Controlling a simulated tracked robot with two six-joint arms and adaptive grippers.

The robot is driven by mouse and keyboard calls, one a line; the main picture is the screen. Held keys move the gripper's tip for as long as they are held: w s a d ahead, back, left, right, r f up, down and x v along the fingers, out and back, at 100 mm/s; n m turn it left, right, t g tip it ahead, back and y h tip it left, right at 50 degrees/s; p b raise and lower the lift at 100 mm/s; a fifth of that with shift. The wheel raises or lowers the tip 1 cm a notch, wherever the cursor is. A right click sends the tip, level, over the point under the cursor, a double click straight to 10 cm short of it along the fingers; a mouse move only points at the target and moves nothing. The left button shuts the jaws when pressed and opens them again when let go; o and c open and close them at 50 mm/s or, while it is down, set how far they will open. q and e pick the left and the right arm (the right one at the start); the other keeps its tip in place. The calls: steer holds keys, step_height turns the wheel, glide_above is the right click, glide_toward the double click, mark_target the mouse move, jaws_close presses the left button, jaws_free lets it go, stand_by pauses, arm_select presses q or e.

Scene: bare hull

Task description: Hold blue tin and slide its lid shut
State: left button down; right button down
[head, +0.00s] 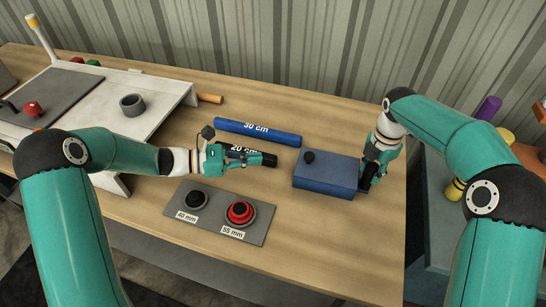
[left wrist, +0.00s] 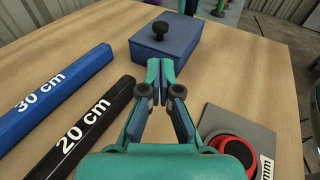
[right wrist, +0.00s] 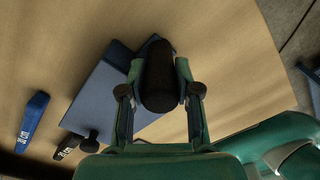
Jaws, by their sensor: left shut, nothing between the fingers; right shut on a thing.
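The blue tin (head: 322,182) stands on the wooden table, right of centre. Its blue lid (head: 335,167) has a black knob (head: 309,157) at the left end; the knob also shows in the left wrist view (left wrist: 160,30). My right gripper (head: 368,181) is at the tin's right end, shut on a black handle (right wrist: 160,76). Part of that end is hidden by the gripper, so I cannot tell how far the lid covers it. My left gripper (left wrist: 160,68) is shut and empty, left of the tin and apart from it, pointing towards it.
A blue 30 cm bar (head: 258,132) and a black 20 cm bar (left wrist: 92,130) lie near my left gripper. A grey board (head: 215,222) with a black and a red round piece lies in front. A white stand (head: 165,100) is at left. The table's right edge is close to my right gripper.

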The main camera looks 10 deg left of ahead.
steer(key=c, duration=0.7)
jaws_free()
steer(key=shift+c, duration=0.2)
